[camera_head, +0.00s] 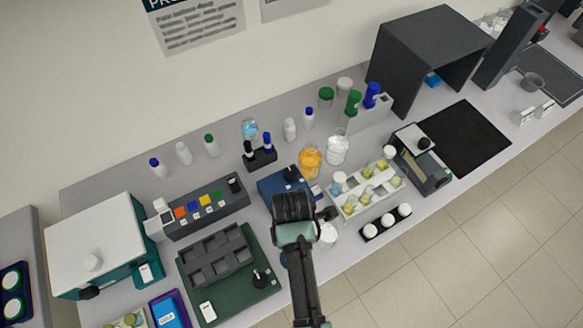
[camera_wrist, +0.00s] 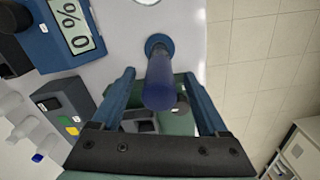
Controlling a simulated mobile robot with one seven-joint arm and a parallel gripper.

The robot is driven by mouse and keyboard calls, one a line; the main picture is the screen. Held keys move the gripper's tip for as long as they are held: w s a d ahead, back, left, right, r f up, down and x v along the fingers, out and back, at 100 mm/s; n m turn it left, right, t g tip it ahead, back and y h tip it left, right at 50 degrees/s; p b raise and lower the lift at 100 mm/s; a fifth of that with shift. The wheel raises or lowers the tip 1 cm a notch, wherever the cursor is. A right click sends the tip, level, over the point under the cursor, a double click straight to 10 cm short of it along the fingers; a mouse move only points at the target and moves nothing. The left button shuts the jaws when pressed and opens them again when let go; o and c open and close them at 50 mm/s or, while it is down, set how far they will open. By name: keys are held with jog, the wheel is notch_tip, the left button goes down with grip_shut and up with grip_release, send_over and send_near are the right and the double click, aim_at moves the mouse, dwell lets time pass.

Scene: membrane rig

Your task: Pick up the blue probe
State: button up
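The blue probe (camera_wrist: 160,86) shows in the wrist view as an upright blue cylinder on a round, darker blue base, standing on the pale bench. My gripper (camera_wrist: 159,75) is open, with one blue finger on each side of the probe and visible gaps between. The probe's top faces the camera and lies between the fingers; no contact shows. In the head view my arm covers this spot, and only a small dark blue bit (camera_head: 284,259) shows left of it, which I cannot identify for sure.
A blue device with a percent display (camera_wrist: 72,22) stands close by at upper left in the wrist view. A dark green tray (camera_head: 228,302) is left of my arm. A white vial rack (camera_head: 345,190) and an orange beaker (camera_head: 310,162) stand beyond. The bench's front edge is near.

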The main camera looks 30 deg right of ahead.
jog(key=c, duration=1.1)
jog(key=shift+c, duration=0.2)
